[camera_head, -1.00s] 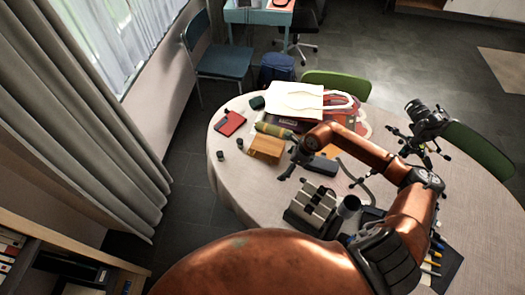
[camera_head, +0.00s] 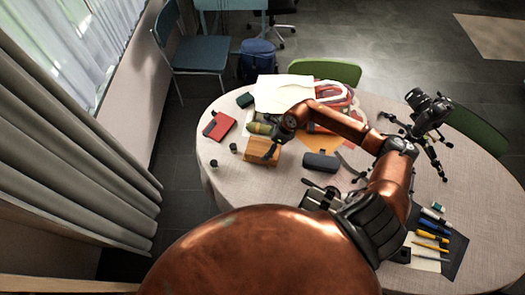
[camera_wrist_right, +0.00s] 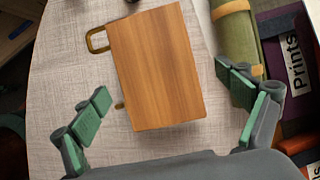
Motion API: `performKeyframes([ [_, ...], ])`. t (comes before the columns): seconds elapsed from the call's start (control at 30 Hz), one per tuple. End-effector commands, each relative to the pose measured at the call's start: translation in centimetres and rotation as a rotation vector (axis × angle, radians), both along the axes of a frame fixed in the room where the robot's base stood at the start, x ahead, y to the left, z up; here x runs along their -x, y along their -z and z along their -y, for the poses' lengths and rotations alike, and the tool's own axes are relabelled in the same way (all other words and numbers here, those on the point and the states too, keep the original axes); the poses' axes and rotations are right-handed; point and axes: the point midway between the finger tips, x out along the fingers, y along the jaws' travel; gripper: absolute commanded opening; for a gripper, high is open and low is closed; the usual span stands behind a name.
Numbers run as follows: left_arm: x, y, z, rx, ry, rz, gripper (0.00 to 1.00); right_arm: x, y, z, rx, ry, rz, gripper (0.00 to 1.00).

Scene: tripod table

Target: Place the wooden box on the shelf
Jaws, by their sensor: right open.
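The wooden box (camera_head: 259,148) sits on the round table near its left side. It is a tan block, partly hidden by my right gripper in the head view. In the right wrist view the box (camera_wrist_right: 157,65) shows whole, with a brass-coloured handle on its left side. My right gripper (camera_wrist_right: 165,98) is open above the box, with one green-padded finger on each side and no visible contact. In the head view this gripper (camera_head: 270,140) is over the box's right part. Of a shelf, only a pale wooden edge (camera_head: 70,285) at the lower left may show. My left gripper is out of view.
A green roll (camera_wrist_right: 235,35) lies right beside the box. A red notebook (camera_head: 218,126) and small black canisters (camera_head: 233,148) are to its left. A dark case (camera_head: 321,162) and a camera on a tripod (camera_head: 428,108) stand to the right.

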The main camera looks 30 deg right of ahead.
Motion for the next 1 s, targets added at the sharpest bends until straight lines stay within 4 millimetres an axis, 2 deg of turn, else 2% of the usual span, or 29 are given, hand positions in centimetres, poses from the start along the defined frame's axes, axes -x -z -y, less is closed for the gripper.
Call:
performKeyframes([
  [0.1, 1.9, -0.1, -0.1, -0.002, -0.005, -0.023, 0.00, -0.4, 1.1, -0.7, -0.003, -0.005, 0.001, 0.93],
  [0.23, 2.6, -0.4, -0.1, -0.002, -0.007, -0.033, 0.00, -0.4, 3.0, -1.1, -0.004, -0.006, 0.000, 0.93],
  [0.43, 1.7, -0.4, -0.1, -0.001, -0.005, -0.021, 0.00, -1.0, 5.1, -1.5, -0.002, -0.004, 0.002, 0.93],
  [0.7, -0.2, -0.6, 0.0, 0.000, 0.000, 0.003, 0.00, -0.9, 5.4, -1.4, 0.000, -0.004, 0.002, 0.93],
  [1.0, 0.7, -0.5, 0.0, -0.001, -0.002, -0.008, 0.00, -0.9, 5.4, -1.4, -0.001, -0.003, 0.002, 0.72],
])
